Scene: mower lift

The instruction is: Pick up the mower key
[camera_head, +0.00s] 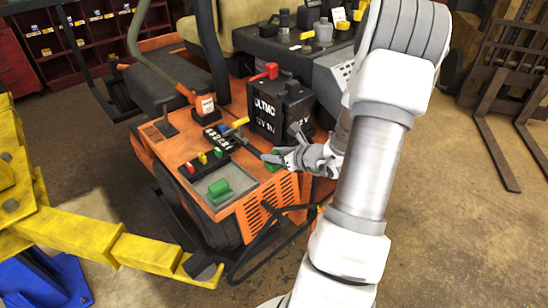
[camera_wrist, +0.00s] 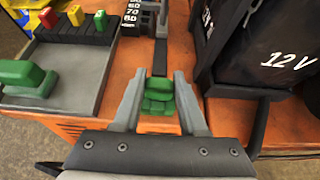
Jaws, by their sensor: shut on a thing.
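My gripper (camera_wrist: 159,78) is shut on a small green piece (camera_wrist: 158,98), likely the mower key, seen between its two grey fingers in the wrist view. In the head view my gripper (camera_head: 280,146) is over the orange mower body (camera_head: 172,150), left of my forearm, and the green piece (camera_head: 272,159) shows partly behind the fingers. I cannot tell whether the piece is clear of the orange surface. A second, larger green piece (camera_head: 219,189) lies in the grey tray (camera_head: 240,185); it also shows in the wrist view (camera_wrist: 22,78).
A black 12V battery (camera_head: 282,108) with a red top handle stands close behind my gripper. Red, yellow and green switches (camera_wrist: 75,20) and a lever lie to the left. A yellow lift arm (camera_head: 100,240) is at front left.

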